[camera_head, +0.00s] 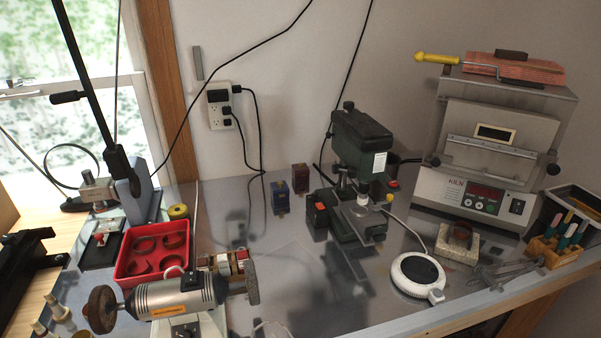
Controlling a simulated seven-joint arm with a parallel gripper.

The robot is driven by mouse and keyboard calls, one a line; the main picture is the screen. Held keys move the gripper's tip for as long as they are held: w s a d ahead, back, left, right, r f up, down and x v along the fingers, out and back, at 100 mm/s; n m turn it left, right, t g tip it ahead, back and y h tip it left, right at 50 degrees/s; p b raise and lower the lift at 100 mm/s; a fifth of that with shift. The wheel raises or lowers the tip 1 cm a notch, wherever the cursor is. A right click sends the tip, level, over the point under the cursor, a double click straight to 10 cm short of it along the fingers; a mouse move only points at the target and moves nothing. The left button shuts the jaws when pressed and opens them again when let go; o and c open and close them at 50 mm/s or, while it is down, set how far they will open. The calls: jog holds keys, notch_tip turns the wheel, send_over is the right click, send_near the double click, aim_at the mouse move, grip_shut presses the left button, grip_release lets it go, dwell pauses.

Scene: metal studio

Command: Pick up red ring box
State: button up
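A small dark red box (300,178), which looks like the red ring box, stands on the metal bench top near the back wall. A similar small blue box (281,198) stands just in front of it and to its left, close by. Both look upright and shut. The red box is mostly unobstructed, with the green drill press to its right. My gripper does not show in this view.
A green drill press (360,150) stands just right of the boxes. A kiln (480,150) and round white device (417,274) are at the right. Cords hang behind. Bench before the boxes is clear.

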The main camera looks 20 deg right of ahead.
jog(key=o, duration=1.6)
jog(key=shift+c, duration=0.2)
